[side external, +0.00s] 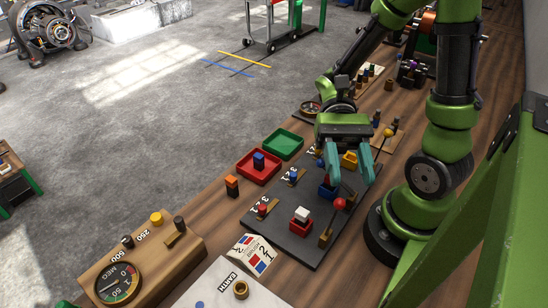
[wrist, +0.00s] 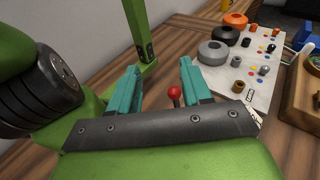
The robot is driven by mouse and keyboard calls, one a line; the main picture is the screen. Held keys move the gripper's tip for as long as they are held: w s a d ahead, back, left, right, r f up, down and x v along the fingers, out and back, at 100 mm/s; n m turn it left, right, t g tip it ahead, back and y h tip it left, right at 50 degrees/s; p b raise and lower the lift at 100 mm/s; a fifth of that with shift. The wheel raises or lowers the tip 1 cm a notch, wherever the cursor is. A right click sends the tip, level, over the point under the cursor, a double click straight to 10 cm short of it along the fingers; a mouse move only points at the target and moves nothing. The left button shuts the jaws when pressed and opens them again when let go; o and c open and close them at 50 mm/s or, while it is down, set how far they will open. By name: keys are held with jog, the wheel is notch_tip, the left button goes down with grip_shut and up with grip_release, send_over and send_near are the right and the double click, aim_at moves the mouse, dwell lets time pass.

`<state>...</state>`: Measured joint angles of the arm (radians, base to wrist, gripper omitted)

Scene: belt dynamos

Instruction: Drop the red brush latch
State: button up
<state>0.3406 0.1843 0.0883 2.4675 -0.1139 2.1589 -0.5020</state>
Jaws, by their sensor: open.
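The red brush latch is a lever with a red ball knob (side external: 339,203) on a thin stem, rising from a brass base (side external: 326,237) at the near right of a dark grey board (side external: 285,238). The lever stands up with a slight tilt. My gripper (side external: 351,175) is open, with teal fingers pointing down above the board, a little beyond and above the red knob. In the wrist view the red knob (wrist: 174,92) shows near the jaw plate, between the two teal fingers of my gripper (wrist: 160,66). I see no contact. The plate hides the lever's foot there.
A yellow-knobbed lever (side external: 388,133) stands farther back. Red (side external: 246,174) and green (side external: 284,143) trays lie to the left. A meter box (side external: 150,260) is nearer.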

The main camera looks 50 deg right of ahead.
aim_at(338, 199)
jog(key=shift+s+a+f+m+g+y, duration=0.1)
jog(key=shift+s+a+f+m+y, duration=0.3)
jog(key=shift+a+f, duration=0.45)
jog(key=shift+s+a+f+m+g+y, duration=0.1)
jog(key=shift+a+f+m+y, duration=0.1)
jog(key=shift+a+f+y, duration=0.65)
jog(key=shift+s+a+f+m+g+y, duration=0.15)
jog(key=shift+s+a+f+m, duration=0.15)
jog(key=shift+a+f, duration=0.6)
jog(key=shift+d+f, duration=0.25)
jog(key=shift+d, duration=0.05)
grip_shut()
jog(key=shift+w, duration=0.1)
